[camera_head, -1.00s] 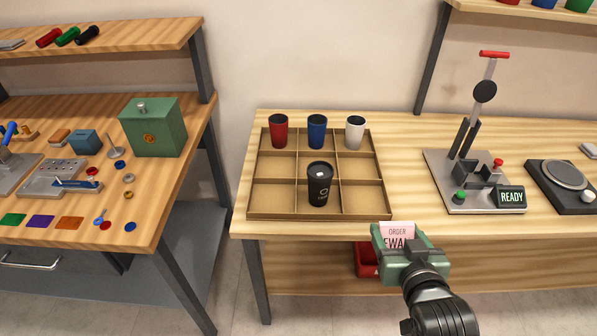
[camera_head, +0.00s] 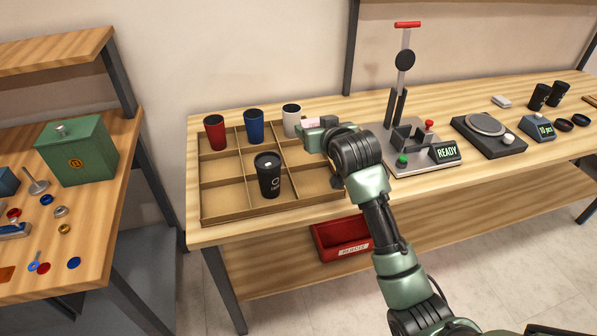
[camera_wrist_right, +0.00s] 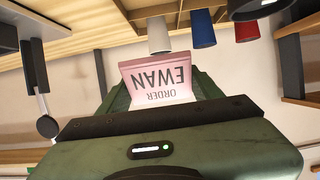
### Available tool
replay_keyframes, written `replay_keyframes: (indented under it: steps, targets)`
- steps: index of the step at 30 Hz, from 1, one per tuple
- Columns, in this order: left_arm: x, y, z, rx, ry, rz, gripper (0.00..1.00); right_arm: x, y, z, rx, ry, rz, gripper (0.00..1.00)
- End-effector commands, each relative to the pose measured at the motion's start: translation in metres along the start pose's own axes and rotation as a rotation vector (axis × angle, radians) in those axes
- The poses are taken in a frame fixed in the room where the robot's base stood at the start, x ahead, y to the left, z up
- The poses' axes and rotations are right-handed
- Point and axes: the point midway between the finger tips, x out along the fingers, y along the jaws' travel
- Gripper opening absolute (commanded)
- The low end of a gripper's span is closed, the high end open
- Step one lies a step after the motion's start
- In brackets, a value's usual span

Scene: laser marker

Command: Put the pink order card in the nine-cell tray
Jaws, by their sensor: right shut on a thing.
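The pink order card (camera_wrist_right: 158,80) reads "ORDER EWAN" in the right wrist view, upside down there. My right gripper (camera_wrist_right: 158,97) is shut on it. In the head view the right gripper (camera_head: 312,137) is over the right side of the nine-cell tray (camera_head: 223,219), and a sliver of the card (camera_head: 309,121) shows at its tip. The tray holds a red cup (camera_head: 215,133), a blue cup (camera_head: 254,126) and a white cup (camera_head: 291,120) in the back row, and a black cup (camera_head: 268,176) in front of them. My arm hides part of the tray's right side. My left gripper is not in view.
Right of the tray stand a press with a READY display (camera_head: 446,153) and a round-plate scale (camera_head: 487,125). A red bin (camera_head: 340,238) sits below the table's front edge. A green box (camera_head: 75,150) stands on the left table.

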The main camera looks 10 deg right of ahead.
Motion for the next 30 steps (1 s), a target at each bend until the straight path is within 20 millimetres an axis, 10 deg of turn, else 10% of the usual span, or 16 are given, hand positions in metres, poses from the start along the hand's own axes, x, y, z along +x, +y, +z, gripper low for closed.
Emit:
replay_keyframes:
  steps: [10,30]
  targets:
    - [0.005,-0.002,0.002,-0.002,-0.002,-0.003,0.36,0.035,0.0,0.085,0.0,-0.003,0.0,0.25]
    - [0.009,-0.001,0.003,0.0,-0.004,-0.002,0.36,0.059,-0.001,0.144,0.0,0.003,-0.001,0.25]
